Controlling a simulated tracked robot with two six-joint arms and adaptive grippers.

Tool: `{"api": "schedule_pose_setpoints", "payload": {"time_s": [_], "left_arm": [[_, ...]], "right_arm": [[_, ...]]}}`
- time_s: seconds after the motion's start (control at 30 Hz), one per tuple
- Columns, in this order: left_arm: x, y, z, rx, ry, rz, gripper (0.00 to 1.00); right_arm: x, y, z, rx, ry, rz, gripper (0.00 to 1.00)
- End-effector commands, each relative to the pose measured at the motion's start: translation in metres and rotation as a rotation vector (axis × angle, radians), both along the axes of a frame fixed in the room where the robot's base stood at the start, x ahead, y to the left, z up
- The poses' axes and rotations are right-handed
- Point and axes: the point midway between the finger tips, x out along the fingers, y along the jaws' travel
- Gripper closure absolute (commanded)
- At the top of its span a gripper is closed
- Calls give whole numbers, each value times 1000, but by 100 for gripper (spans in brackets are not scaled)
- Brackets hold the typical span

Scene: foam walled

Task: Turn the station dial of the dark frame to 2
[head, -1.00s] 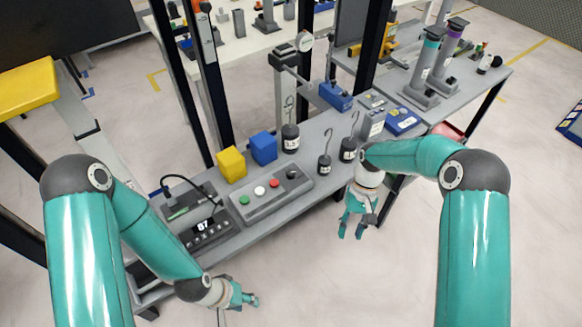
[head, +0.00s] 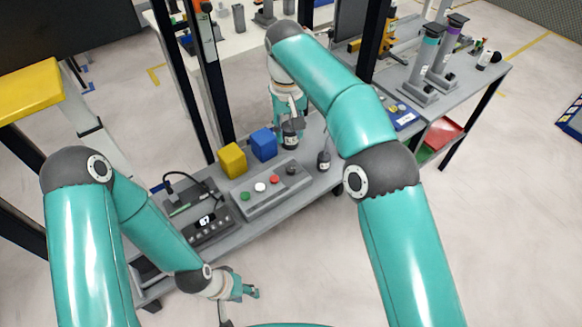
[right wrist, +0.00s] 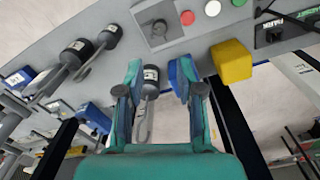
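The station dial (head: 292,169) is a dark knob at the right end of a grey control box (head: 262,203) on the bench of the dark frame (head: 185,85). In the right wrist view the dial (right wrist: 158,28) shows top centre on its square plate; its setting is too small to read. My right gripper (head: 290,112) is open and empty above the bench behind the box. Its fingers (right wrist: 160,70) point toward the dial, apart from it, with a dark weight (right wrist: 150,78) visible between them. My left gripper (head: 250,290) hangs off the bench's front edge; its opening is unclear.
A yellow cube (head: 232,160) and blue cube (head: 263,145) stand behind the box. Red (head: 275,179), white (head: 260,187) and green (head: 245,196) buttons line it. A hooked weight (head: 323,160) stands to its right. A display unit (head: 205,222) sits to its left.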

Motion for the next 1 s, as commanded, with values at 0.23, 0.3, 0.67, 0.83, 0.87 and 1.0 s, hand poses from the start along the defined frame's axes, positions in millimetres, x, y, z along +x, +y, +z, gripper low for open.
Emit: {"api": "schedule_pose_setpoints", "payload": {"time_s": [0.23,0.3,0.67,0.83,0.87,1.0], "left_arm": [[0,0,-11,0,0,0,60],[0,0,-10,0,0,0,60],[0,0,-6,0,0,0,60],[0,0,-5,0,0,0,60],[0,0,-5,0,0,0,60],[0,0,-5,0,0,0,60]], "right_arm": [[0,-2,-55,-2,4,0,63],[0,-3,-69,-2,5,0,63],[1,-3,-128,-1,2,0,63],[1,-3,-137,0,0,0,63],[1,-3,-138,0,0,0,63],[1,-3,-139,0,-1,0,63]]}}
